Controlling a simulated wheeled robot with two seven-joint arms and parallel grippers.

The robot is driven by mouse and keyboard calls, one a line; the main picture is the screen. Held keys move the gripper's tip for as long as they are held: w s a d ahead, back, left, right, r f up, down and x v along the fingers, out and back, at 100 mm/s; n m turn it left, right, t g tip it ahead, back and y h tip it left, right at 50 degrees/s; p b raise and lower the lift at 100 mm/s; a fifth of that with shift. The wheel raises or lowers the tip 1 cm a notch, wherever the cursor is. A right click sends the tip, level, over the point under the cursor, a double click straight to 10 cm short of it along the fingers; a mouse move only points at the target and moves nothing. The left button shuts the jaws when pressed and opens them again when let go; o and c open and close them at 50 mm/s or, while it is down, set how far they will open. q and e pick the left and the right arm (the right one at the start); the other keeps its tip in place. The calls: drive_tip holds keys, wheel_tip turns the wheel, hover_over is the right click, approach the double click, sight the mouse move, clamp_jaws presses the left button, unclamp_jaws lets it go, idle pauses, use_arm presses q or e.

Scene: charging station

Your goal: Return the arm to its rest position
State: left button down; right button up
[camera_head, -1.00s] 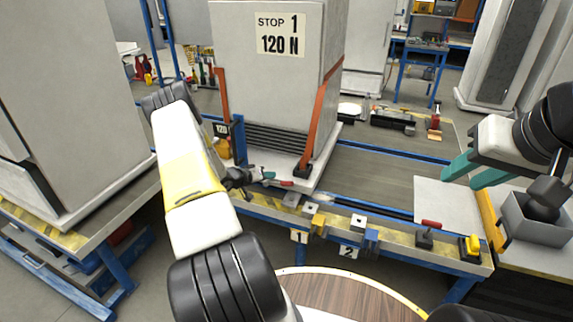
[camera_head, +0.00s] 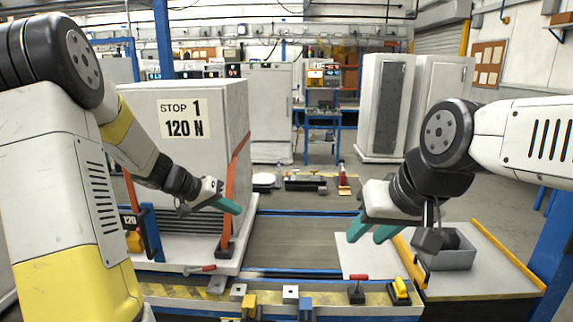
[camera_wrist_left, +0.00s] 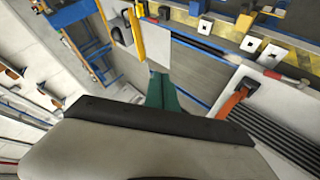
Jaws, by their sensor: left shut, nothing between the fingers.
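My left arm (camera_head: 125,135) comes in from the left, bent at a large black joint. Its gripper (camera_head: 233,208) has teal fingers, shut and empty, in front of the grey cabinet marked STOP 1 120 N (camera_head: 185,160). In the left wrist view the teal fingers (camera_wrist_left: 165,92) are together, with nothing between them. A red-handled lever (camera_head: 201,269) shows below the gripper, apart from it, at the cabinet's base. My right gripper (camera_head: 366,238) has its two teal fingers apart and empty, above a pale plate on the right.
A blue-edged conveyor track (camera_head: 295,240) runs behind the yellow front rail (camera_head: 330,299). An orange strap (camera_head: 233,190) runs down the cabinet's right side.

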use_arm(q)
drive_tip(key=s+d+r+g+y, duration=0.1)
drive_tip(key=s+d+r, duration=0.1)
drive_tip(key=s+r, duration=0.35)
drive_tip(key=s+d+r+y, duration=0.2)
drive_tip(key=s+r, duration=0.1)
drive_tip(key=s, duration=0.6)
drive_tip(key=s+a+r+n+t+y, duration=0.1)
drive_tip(key=s+a+r+y, duration=0.1)
drive_tip(key=s, duration=1)
drive_tip(key=shift+a+t+y, duration=0.4)
drive_tip(key=shift+a+y, duration=0.05)
drive_tip(key=shift+y, duration=0.05)
